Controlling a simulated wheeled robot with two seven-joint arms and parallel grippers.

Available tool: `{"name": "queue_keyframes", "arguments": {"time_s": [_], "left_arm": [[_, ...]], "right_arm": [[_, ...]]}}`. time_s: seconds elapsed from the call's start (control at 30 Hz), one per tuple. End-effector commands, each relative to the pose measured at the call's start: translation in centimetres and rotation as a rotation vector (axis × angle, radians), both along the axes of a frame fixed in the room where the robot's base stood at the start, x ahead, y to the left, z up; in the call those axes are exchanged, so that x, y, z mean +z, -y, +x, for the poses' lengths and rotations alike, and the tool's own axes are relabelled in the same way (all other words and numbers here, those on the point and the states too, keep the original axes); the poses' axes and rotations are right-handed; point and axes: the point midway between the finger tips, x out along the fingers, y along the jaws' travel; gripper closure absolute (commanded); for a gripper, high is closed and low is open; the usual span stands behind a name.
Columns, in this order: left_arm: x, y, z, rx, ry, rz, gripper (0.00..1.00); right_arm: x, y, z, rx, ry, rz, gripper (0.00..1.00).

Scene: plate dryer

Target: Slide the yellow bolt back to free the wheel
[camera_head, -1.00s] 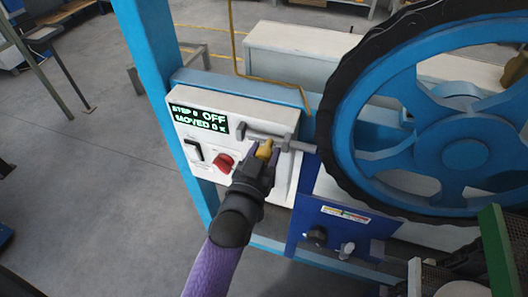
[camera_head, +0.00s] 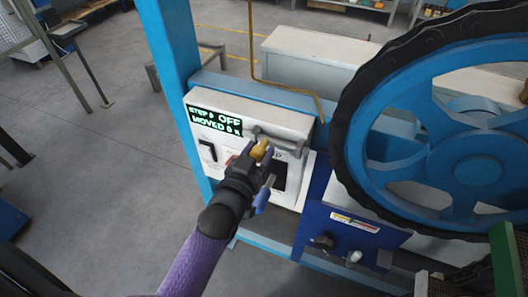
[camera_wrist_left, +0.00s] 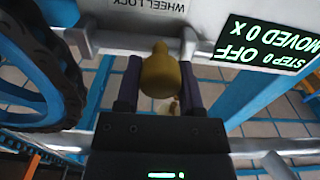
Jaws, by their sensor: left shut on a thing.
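The yellow bolt knob (camera_head: 262,150) is on the upper front of the white control panel (camera_head: 205,155), below a grey bracket and rod (camera_head: 300,148). My left gripper (camera_head: 257,162) is shut on the knob. In the left wrist view the knob (camera_wrist_left: 160,72) sits between the two dark fingers, under the WHEEL LOCK label (camera_wrist_left: 150,4). The blue wheel (camera_head: 475,165) with its black rim stands to the right of the rod. My right gripper is out of view.
The display (camera_head: 214,121) reads STEP 0, OFF and MOVED 0. A black lever (camera_head: 208,150) is on the panel's left. A dark blue box with knobs (camera_head: 345,235) is below the wheel. A blue post (camera_head: 172,70) rises at the panel's left. Open floor lies left.

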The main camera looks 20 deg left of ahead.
Motion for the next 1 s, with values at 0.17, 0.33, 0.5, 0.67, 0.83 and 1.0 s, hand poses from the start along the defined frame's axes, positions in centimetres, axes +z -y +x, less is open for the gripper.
{"name": "queue_keyframes", "arguments": {"time_s": [0.17, 0.33, 0.5, 0.67, 0.83, 1.0], "left_arm": [[0.0, -0.2, 0.0, 0.004, 0.002, 0.003, 0.3], [0.0, -0.1, 0.0, 0.003, 0.002, 0.002, 0.17], [0.0, -0.1, -0.1, 0.003, 0.002, 0.002, 0.17], [0.0, -0.2, -2.2, 0.003, -0.002, 0.002, 0.17], [0.0, -0.3, -6.1, 0.003, -0.003, 0.002, 0.17], [0.0, -0.4, -9.2, 0.004, -0.002, 0.003, 0.17]], "right_arm": [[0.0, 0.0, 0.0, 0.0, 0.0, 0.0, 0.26], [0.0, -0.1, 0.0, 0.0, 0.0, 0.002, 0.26], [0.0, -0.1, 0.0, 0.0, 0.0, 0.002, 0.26], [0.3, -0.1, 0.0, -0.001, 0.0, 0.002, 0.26], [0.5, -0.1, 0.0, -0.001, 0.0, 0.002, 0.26], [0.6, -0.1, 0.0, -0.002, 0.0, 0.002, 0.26]]}}
